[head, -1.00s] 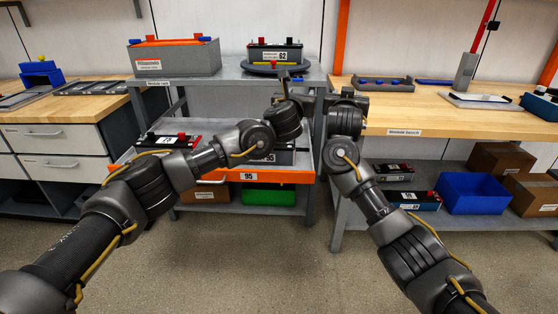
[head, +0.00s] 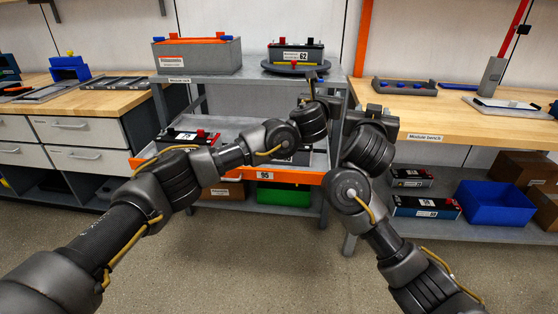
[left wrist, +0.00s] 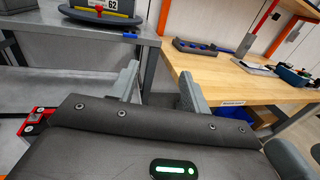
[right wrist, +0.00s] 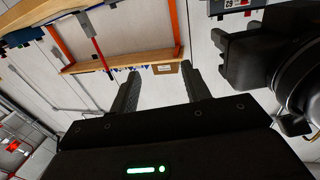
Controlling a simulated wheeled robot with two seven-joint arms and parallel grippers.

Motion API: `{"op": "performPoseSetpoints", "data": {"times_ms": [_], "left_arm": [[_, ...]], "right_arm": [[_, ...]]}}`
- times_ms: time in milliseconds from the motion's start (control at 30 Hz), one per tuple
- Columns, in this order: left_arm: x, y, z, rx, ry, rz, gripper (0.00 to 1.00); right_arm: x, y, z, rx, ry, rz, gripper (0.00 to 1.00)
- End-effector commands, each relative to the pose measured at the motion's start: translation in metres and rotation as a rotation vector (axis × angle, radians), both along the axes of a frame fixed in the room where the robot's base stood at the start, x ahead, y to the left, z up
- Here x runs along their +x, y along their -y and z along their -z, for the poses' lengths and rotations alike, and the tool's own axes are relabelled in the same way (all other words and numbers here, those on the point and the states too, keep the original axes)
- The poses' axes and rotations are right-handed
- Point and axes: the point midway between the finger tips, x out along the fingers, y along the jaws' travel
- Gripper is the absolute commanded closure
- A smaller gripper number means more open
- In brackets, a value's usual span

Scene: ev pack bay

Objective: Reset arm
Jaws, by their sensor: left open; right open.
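My left arm reaches in from the left in the head view, with its gripper (head: 312,88) in front of the module rack. In the left wrist view the two grey fingers (left wrist: 160,86) stand apart with nothing between them, over the gap between rack and bench. My right arm comes up from the lower right, its wrist near the bench's front left corner. The right gripper is mostly hidden by its own wrist there. In the right wrist view its dark fingers (right wrist: 161,88) are apart and empty, and the room appears strongly tilted.
The module rack (head: 200,79) holds a grey bin (head: 197,58) and a module marked 62 (head: 290,53) on a round plate. The wooden module bench (head: 470,118) stands right, a blue bin (head: 495,205) on its lower shelf. The floor in front is clear.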

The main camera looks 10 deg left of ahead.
Motion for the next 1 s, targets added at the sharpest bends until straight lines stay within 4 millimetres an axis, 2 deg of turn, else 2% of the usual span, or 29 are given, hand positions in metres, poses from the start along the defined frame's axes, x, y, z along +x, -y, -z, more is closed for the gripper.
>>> {"op": "performPoseSetpoints", "data": {"times_ms": [200, 567, 667, 767, 900, 1000], "left_arm": [[0.000, 0.000, 0.000, 0.000, 0.000, 0.000, 0.53], [-0.001, 0.002, 0.005, -0.012, -0.009, 0.004, 0.53], [-0.010, 0.009, 0.031, -0.084, -0.059, 0.022, 0.53], [-0.031, 0.024, 0.082, -0.251, -0.167, 0.051, 0.53], [-0.086, 0.041, 0.169, -0.632, -0.392, 0.058, 0.53], [-0.130, 0.043, 0.220, -0.921, -0.545, 0.015, 0.53]], "right_arm": [[-0.014, -0.001, 0.001, 0.001, -0.002, 0.000, 0.53], [-0.015, -0.001, 0.005, 0.001, -0.008, -0.002, 0.53], [-0.016, 0.001, 0.023, 0.006, -0.032, -0.018, 0.53], [-0.020, 0.006, 0.061, 0.020, -0.088, -0.054, 0.53], [-0.041, 0.019, 0.137, 0.046, -0.197, -0.122, 0.53], [-0.065, 0.029, 0.188, 0.062, -0.273, -0.166, 0.53]]}}
